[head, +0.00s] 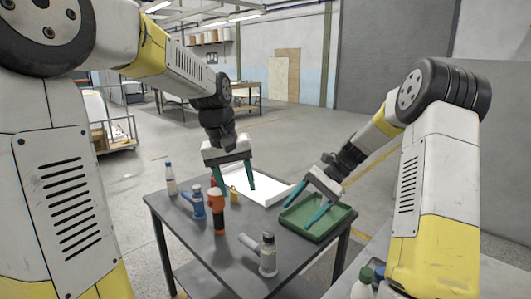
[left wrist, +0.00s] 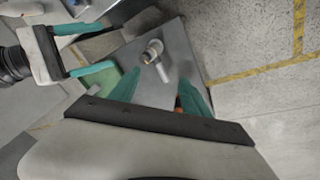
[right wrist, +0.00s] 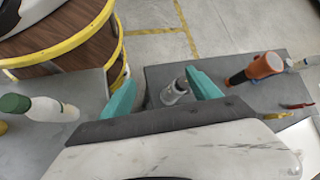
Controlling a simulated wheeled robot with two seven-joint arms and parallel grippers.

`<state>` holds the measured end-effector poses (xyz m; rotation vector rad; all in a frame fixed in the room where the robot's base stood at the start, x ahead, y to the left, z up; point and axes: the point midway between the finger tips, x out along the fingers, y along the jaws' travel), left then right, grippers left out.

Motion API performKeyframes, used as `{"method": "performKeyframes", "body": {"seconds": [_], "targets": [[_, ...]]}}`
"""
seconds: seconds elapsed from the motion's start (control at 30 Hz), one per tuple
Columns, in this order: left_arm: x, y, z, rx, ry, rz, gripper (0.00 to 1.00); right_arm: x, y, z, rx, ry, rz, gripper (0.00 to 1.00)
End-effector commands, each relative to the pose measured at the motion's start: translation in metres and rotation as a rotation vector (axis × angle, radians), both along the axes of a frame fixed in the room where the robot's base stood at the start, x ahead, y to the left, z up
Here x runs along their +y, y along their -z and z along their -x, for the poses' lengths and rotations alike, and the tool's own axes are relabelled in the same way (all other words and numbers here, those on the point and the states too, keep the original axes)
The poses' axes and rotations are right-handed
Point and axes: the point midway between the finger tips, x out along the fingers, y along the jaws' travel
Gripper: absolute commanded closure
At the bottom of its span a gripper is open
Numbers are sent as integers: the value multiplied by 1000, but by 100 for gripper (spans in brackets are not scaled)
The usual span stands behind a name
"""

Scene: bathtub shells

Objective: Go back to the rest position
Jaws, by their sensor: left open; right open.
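My left gripper (head: 236,187) is open and empty, fingers pointing down over the back of the grey table by the white tray. Its spread fingers also show in the left wrist view (left wrist: 160,95). My right gripper (head: 299,214) is open, its fingers over the left side of the green tray (head: 340,224). In the right wrist view, a grey tool with a dark cap (right wrist: 173,92) shows between its spread fingers (right wrist: 162,92), but in the head view that tool (head: 267,256) stands on the table, clear of the fingers.
The grey table (head: 185,228) holds a white bottle (head: 170,182), a blue tool (head: 198,205), an orange tool (head: 217,212), a yellow object (head: 234,194) and a white tray (head: 277,194). A green-capped bottle (right wrist: 45,108) stands on another grey surface. The table's front left is bare.

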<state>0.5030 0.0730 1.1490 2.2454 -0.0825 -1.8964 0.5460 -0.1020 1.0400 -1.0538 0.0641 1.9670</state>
Motion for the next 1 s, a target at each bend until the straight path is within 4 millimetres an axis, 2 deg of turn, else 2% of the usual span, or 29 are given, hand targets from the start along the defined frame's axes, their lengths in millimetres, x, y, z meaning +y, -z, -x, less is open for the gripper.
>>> {"method": "performKeyframes", "body": {"seconds": [0.03, 0.2, 0.5, 0.63, 0.8, 1.0], "targets": [[7, -7, 10, -21, 4, 9, 44, 1, -17, 11, -62, -29, 43, 28], [25, -22, 43, -89, 28, 29, 44, -3, -58, 49, -263, -127, 178, 28], [49, -34, 101, -218, 69, 31, 44, -17, -111, 123, -625, -296, 387, 28], [58, -34, 126, -274, 83, 20, 44, -24, -125, 156, -784, -366, 466, 28], [65, -30, 154, -341, 102, -2, 44, -33, -132, 192, -971, -447, 550, 28], [69, -25, 172, -384, 115, -23, 44, -39, -133, 213, -1100, -499, 605, 28]]}}
